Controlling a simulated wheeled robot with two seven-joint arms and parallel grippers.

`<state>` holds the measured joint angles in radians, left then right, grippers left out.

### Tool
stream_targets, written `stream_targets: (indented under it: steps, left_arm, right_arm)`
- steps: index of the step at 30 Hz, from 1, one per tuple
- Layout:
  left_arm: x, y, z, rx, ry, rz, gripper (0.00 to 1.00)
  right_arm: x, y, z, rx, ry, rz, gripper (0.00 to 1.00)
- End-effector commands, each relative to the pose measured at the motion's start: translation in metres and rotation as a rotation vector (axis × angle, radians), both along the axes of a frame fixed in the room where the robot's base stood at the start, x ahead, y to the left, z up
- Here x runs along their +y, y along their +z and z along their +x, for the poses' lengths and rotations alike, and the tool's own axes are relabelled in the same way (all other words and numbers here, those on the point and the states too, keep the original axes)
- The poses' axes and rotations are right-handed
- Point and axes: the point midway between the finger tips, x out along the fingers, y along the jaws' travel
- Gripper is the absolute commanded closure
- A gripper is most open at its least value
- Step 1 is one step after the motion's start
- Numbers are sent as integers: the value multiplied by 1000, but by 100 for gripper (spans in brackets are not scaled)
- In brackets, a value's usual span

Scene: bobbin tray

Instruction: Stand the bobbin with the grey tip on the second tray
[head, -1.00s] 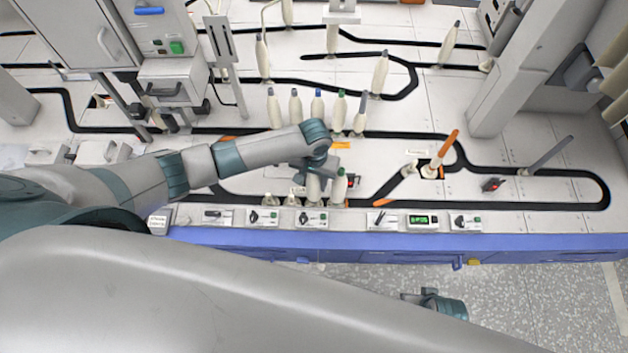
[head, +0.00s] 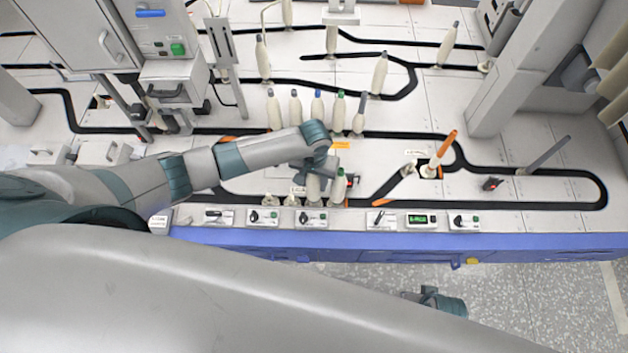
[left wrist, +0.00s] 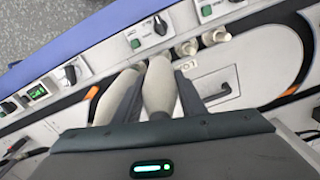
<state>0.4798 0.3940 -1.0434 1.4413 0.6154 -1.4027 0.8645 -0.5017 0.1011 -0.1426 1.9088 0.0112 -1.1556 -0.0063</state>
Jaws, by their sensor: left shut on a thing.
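My left gripper (head: 316,176) is shut on a cream bobbin (head: 313,188) at the front of the bench. The bobbin is upright at its front-row place; its tip is hidden under the gripper. In the left wrist view the held bobbin (left wrist: 160,88) is between the fingers. A green-tipped bobbin (head: 338,187) stands close to its right. Two empty pegs (head: 280,200) are to its left. Behind is a row of several upright bobbins, including a grey-tipped bobbin (head: 272,108) and a blue-tipped bobbin (head: 317,107). Part of my right arm's end (head: 437,301) shows beyond the bench edge; its jaws are unclear.
Control boxes (head: 312,219) line the blue front edge. Black track (head: 500,205) loops over the white bench. A grey post (head: 515,80) rises at right and a machine (head: 170,80) at left.

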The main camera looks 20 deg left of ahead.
Motion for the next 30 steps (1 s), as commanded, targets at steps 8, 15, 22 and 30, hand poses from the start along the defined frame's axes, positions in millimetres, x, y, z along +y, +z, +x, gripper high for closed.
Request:
stream_targets:
  steps: [8, 15, 22, 30]
  left_arm:
    - [0, -4, 0, 0, 0, 0, 88]
    - [0, -8, 0, 0, 1, 0, 88]
    - [0, -12, 0, 0, 0, 1, 88]
    - [0, -12, 0, 0, 0, 1, 55]
  right_arm:
    - [0, -2, 0, 0, 0, 0, 69]
    - [0, -3, 0, 0, 0, 0, 69]
    - [0, -5, 0, 0, 0, 0, 69]
    - [0, -5, 0, 0, 0, 0, 69]
